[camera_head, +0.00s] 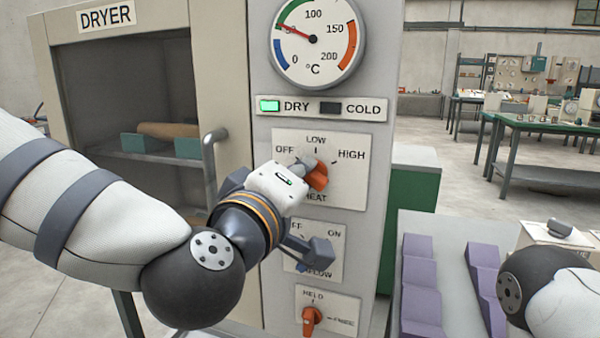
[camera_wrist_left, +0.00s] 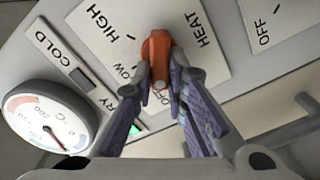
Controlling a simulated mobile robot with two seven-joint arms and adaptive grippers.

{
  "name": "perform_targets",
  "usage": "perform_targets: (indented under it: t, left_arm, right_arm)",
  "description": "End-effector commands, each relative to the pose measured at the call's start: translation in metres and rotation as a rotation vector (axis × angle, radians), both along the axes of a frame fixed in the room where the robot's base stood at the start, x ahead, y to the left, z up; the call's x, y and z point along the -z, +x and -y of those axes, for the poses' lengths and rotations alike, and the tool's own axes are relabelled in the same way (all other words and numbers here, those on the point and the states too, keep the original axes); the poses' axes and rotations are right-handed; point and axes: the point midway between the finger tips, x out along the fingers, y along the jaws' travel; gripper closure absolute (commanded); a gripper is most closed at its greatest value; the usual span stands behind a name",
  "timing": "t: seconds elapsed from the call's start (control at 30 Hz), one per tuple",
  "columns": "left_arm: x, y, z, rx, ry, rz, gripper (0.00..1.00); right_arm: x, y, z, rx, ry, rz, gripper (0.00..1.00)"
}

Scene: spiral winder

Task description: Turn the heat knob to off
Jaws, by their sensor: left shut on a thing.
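The orange heat knob (camera_head: 318,177) sits on the white heat panel (camera_head: 345,185) of the dryer, below the OFF, LOW and HIGH marks. My left gripper (camera_head: 308,166) reaches in from the left and is shut on the knob. In the left wrist view the two fingers (camera_wrist_left: 160,88) hold the knob (camera_wrist_left: 157,48) from both sides. Its lower end lies near the OFF and LOW lettering there. The fingers hide part of the knob, so its exact setting cannot be told. My right gripper is out of view; only part of that arm shows at lower right.
A temperature gauge (camera_head: 340,55) reads near 50, above a lit green DRY lamp (camera_head: 270,105). Another orange knob (camera_head: 311,320) is lower down. The dryer door handle (camera_head: 209,165) stands left. Purple blocks (camera_head: 418,285) lie at right.

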Motion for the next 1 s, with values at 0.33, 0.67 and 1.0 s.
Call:
perform_targets:
  t: [0.33, 0.67, 1.0]
  left_arm:
    - [-0.0007, 0.0006, -0.0003, -0.001, -0.051, -0.012, 1.0]
    - [-0.0009, 0.0006, -0.0003, -0.001, -0.052, -0.012, 1.0]
    - [-0.0002, 0.0003, -0.0002, 0.0, -0.048, -0.013, 0.67]
  right_arm:
    - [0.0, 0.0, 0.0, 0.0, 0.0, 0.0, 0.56]
    - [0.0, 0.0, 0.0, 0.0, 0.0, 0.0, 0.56]
    - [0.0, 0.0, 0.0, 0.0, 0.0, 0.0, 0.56]
